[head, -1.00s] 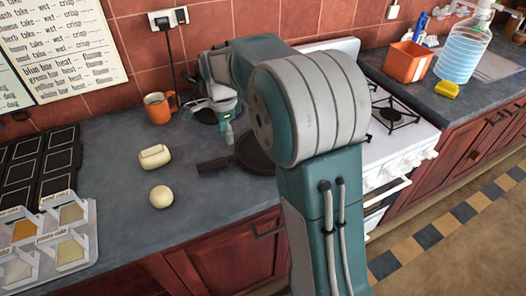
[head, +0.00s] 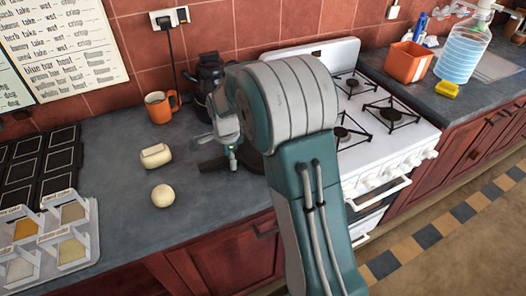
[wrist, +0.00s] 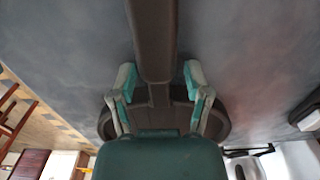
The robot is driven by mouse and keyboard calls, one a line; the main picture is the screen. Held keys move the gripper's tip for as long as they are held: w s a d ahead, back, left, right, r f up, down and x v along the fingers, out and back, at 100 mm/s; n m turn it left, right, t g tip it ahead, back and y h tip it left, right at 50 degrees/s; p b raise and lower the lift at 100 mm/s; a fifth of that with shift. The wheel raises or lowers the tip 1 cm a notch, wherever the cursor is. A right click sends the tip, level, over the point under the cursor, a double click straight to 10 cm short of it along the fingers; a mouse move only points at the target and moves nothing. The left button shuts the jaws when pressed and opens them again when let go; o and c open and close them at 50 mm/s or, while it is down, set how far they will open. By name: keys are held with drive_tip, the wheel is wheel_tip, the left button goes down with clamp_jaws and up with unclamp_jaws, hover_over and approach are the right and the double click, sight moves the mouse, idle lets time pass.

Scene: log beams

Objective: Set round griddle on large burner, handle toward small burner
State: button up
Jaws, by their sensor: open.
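The dark round griddle lies on the grey counter in the head view, its pan mostly hidden behind my arm. Its dark handle (head: 211,164) points left, away from the stove. In the wrist view the handle (wrist: 153,45) runs between my spread fingers, and the round pan (wrist: 221,122) shows below, partly covered by my gripper. My gripper (wrist: 159,78) is open around the handle; in the head view it (head: 232,158) points down over the handle. The white stove (head: 375,152) stands to the right with several dark burners; my arm hides its left part, and I cannot tell burner sizes clearly.
An orange mug (head: 158,106) and black coffee maker (head: 206,82) stand behind the griddle. An orange bin (head: 407,62) and a water bottle (head: 461,55) stand beyond the stove.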

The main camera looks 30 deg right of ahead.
drive_tip(key=shift+c, duration=0.3)
clamp_jaws()
drive_tip(key=shift+r, duration=0.15)
